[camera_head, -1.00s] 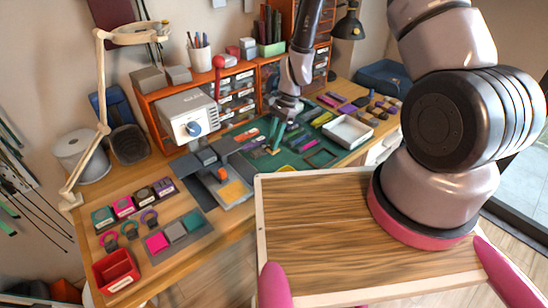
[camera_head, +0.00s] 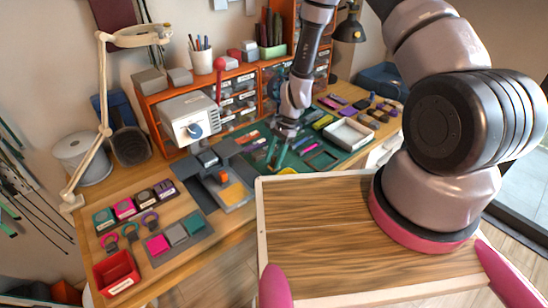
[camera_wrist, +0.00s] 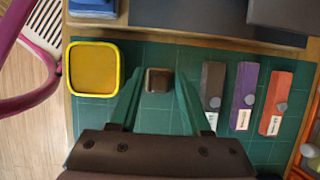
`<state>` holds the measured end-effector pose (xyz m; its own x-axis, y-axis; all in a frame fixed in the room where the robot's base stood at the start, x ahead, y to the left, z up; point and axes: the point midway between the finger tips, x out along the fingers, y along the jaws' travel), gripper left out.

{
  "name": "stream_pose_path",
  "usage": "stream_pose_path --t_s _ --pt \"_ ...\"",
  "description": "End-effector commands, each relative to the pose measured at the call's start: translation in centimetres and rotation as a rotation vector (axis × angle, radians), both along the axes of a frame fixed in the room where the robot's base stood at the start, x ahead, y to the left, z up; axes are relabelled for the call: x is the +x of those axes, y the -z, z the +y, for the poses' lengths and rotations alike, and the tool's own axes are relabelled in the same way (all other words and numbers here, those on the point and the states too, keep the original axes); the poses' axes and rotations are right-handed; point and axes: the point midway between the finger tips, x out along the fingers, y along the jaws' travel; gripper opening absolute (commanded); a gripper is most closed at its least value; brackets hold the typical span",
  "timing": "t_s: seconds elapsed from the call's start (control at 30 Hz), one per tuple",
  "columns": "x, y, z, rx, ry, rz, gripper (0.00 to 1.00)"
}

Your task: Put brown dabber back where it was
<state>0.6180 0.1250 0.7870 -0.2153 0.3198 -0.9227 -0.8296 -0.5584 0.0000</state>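My gripper (camera_wrist: 158,92) points down over the green mat (camera_wrist: 150,58), its two green fingers apart. In the head view my gripper (camera_head: 276,160) is low over the mat's left part; the dabber is too small to make out there.
A yellow-rimmed ochre pad (camera_wrist: 95,68) lies left of the fingers. Dark brown (camera_wrist: 212,87), purple (camera_wrist: 244,95) and red (camera_wrist: 275,103) labelled blocks lie to the right. A white tray (camera_head: 349,134) stands on the mat's right. A grey press (camera_head: 215,172) stands left of the mat.

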Motion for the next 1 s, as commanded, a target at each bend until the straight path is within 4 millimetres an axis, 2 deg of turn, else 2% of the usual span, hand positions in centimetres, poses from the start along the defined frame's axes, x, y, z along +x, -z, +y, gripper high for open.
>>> stream_pose_path --t_s 0.3,0.43,0.57,0.8,1.0 --pt "0.0 -0.1 0.0 0.000 0.000 0.000 0.55" --pt "0.2 -0.9 -0.2 -0.001 -0.001 -0.002 0.55" --pt "0.7 -3.0 -0.9 -0.001 0.000 -0.004 0.55" --pt "1.8 -7.8 -2.5 0.000 -0.002 -0.005 0.55" --pt "2.4 -10.5 -3.5 0.000 0.000 -0.001 0.55"
